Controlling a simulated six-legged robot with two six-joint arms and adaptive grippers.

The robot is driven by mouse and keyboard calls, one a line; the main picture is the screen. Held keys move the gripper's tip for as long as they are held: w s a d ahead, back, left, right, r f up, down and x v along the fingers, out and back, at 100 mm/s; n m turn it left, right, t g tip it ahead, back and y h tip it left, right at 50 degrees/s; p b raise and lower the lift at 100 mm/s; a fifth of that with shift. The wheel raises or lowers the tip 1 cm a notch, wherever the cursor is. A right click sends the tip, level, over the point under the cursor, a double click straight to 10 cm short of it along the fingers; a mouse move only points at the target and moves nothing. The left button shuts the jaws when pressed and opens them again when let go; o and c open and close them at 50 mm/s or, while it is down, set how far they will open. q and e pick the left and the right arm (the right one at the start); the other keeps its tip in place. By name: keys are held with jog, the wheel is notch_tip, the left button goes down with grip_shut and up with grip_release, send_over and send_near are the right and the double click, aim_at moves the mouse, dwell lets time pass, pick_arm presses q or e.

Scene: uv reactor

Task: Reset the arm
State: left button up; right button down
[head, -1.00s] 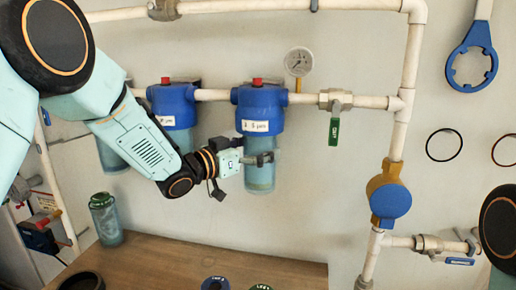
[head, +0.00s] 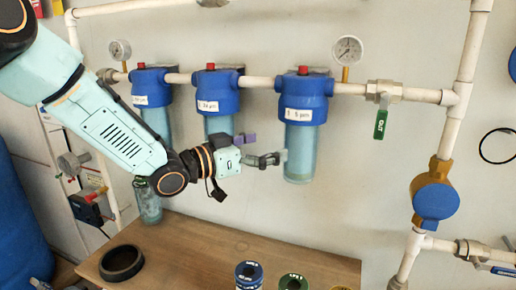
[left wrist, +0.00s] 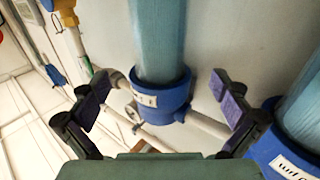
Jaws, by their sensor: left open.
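My left gripper (head: 258,150) is open and empty in the head view. Its fingers point right, with a gap to the clear blue bowl of the right-hand filter housing (head: 301,152), which is labelled 5 µm. In the left wrist view, my spread purple-padded fingers (left wrist: 162,98) stand on either side of a blue-capped filter housing (left wrist: 160,95) seen upside down, and nothing is between them. My left arm reaches in from the upper left, in front of the wall. My right gripper is not in view.
A middle filter housing (head: 216,92) and a left one (head: 151,90) hang on the same white pipe. A green-handled valve (head: 381,122) and a gauge (head: 347,50) are at right. The wooden table (head: 210,250) below holds a black ring (head: 122,262) and several small cans.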

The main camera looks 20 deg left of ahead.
aim_at(287, 140)
pick_arm(q)
jog(key=shift+v, duration=1.15)
jog(key=shift+w+d, duration=0.1)
jog(key=shift+d, duration=0.05)
jog(key=x, duration=1.1)
jog(key=shift+w+d, duration=0.15)
jog(key=shift+w, duration=0.1)
jog(key=shift+v, duration=1.1)
